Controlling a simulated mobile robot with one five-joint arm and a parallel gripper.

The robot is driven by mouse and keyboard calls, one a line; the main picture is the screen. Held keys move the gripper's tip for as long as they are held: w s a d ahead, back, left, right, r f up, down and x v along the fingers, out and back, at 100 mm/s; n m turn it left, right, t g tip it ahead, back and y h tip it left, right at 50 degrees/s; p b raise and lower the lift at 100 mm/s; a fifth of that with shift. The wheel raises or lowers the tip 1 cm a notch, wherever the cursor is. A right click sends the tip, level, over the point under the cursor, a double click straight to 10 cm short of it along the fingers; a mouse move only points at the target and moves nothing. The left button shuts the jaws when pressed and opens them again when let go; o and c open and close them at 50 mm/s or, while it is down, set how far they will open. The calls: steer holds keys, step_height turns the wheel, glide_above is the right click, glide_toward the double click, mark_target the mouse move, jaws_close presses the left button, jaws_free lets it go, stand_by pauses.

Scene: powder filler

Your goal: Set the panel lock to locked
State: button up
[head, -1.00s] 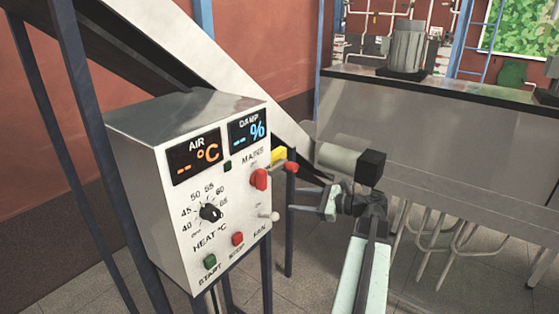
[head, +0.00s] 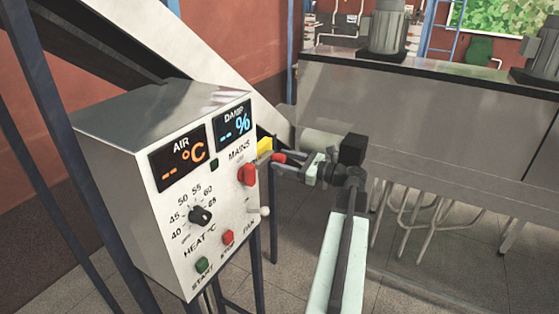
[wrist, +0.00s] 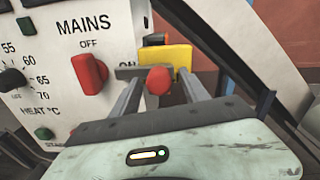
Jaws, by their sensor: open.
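On the right side of the control panel (head: 150,240) is a yellow plate (head: 265,147) with a red-ended handle (head: 279,158), which looks like the panel lock. In the wrist view the round red end (wrist: 159,81) faces me, with the yellow plate (wrist: 178,55) behind it. My gripper (head: 276,162) is open at the handle. In the wrist view its two fingers (wrist: 160,78) stand on either side of the red end. I cannot tell whether either finger touches it. No lock lettering is readable.
The red MAINS switch (wrist: 89,74) is close to my left finger in the wrist view. The heat dial (head: 200,216), green START button (head: 202,264) and red STOP button (head: 227,237) are on the panel front. A large metal tank (head: 430,120) stands behind my arm.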

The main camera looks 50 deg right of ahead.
steer(key=shift+w+a, duration=0.2)
steer(key=shift+w, duration=0.3)
jaws_close()
steer(key=shift+s, duration=0.1)
stand_by(1.0)
